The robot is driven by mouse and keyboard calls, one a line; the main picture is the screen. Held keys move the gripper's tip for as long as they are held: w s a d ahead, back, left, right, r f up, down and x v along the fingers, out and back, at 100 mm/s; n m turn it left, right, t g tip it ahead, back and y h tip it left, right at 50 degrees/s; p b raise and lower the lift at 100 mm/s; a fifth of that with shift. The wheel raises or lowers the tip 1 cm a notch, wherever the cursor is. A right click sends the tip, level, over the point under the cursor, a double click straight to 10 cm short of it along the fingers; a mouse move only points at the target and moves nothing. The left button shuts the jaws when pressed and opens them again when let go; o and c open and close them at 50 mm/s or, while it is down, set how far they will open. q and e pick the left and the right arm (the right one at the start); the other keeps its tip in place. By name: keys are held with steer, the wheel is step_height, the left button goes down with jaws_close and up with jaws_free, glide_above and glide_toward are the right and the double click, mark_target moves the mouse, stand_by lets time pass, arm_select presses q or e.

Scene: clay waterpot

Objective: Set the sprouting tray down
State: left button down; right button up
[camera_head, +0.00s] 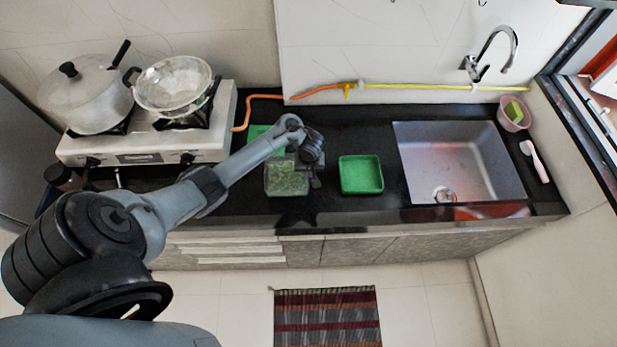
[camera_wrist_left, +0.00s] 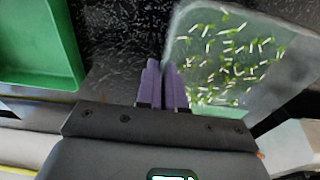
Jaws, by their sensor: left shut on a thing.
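The sprouting tray (camera_head: 287,181) is a clear, shallow box with green sprouts inside, at the counter's front, left of an empty green tray (camera_head: 361,175). My left gripper (camera_head: 315,181) is at the tray's right side. In the left wrist view, its purple fingers (camera_wrist_left: 162,72) are shut on the near edge of the sprouting tray (camera_wrist_left: 225,55), where white and green sprouts show. I cannot tell whether the tray's underside touches the counter. The green tray also shows in the left wrist view (camera_wrist_left: 38,45). My right gripper is out of view.
Another green piece (camera_head: 258,136) lies behind, partly hidden by my arm. The stove (camera_head: 150,145) with a pot (camera_head: 86,95) and a strainer (camera_head: 174,85) is at the left. The sink (camera_head: 460,160) is at the right. Dark counter between the green tray and the sink is clear.

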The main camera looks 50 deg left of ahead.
arm_select(q)
step_height(320, 180, down, 3)
steer(key=shift+f+b, duration=0.2)
steer(key=shift+b, duration=0.6)
steer(key=shift+f, duration=0.15)
steer(key=c, duration=1.3)
jaws_free()
steer(key=shift+o, duration=0.2)
